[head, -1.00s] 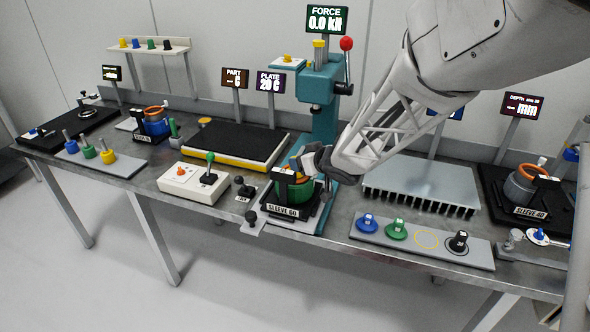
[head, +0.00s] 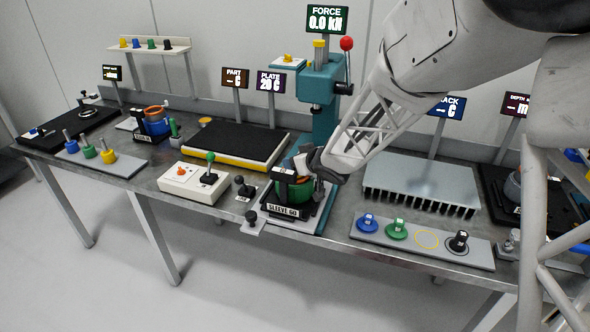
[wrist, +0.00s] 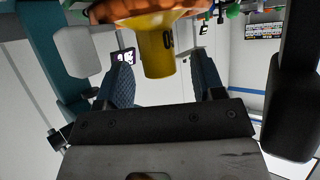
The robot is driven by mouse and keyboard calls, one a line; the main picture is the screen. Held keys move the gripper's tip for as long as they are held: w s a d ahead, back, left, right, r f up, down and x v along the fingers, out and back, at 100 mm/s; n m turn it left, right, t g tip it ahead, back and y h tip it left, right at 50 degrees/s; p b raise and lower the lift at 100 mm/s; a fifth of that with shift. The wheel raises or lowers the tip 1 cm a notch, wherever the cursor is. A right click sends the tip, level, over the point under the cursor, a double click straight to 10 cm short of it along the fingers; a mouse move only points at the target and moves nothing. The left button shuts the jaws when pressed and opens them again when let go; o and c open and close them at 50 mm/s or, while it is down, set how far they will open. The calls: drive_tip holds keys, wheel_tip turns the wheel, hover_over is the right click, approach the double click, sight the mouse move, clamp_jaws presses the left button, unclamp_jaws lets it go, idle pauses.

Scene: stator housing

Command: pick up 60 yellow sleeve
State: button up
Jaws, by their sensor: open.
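In the wrist view, a yellow sleeve (wrist: 157,52) with dark digits on its side sticks out from an orange, ring-like part (wrist: 150,12) at the top edge. My gripper (wrist: 163,66) is open, its two fingers on either side of the sleeve in the picture with a gap at each side. I cannot tell how deep the sleeve sits between them. In the head view, my gripper (head: 318,163) is at the foot of the teal press, just above and behind a green housing (head: 296,188) in a black stand labelled SLEEVE 60 (head: 287,212). The yellow sleeve is not clearly visible there.
The teal press (head: 318,88) with a red-knobbed lever stands close behind my gripper. A finned grey plate (head: 420,180) is to the right, a tool rack (head: 422,240) in front of it. A control box (head: 190,182) and a black plate (head: 230,143) are to the left.

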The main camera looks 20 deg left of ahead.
drive_tip(key=shift+x, duration=1.8)
clamp_jaws()
drive_tip(key=shift+r, duration=4.95)
